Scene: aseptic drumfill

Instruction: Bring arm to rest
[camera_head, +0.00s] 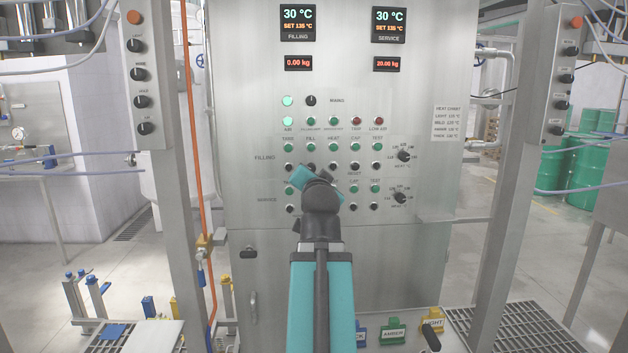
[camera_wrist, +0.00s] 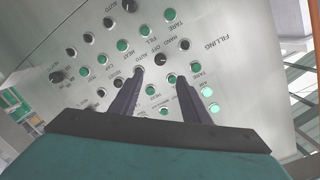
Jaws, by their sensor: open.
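My gripper (camera_wrist: 159,80) is open and empty in the wrist view. Its two dark fingers point at the control panel (camera_wrist: 100,70), one finger on each side of a black selector knob (camera_wrist: 160,58); whether they touch the panel I cannot tell. In the head view my arm reaches forward and up, bent at the wrist, in front of the steel panel (camera_head: 400,250). The wrist covers part of the lower button rows, and the fingertips are hidden there.
The filling display (camera_head: 298,23) and service display (camera_head: 389,24) both read 30 °C, set 135 °C. Steel posts (camera_head: 170,150) (camera_head: 510,150) flank the panel. Green drums (camera_head: 590,165) stand at right.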

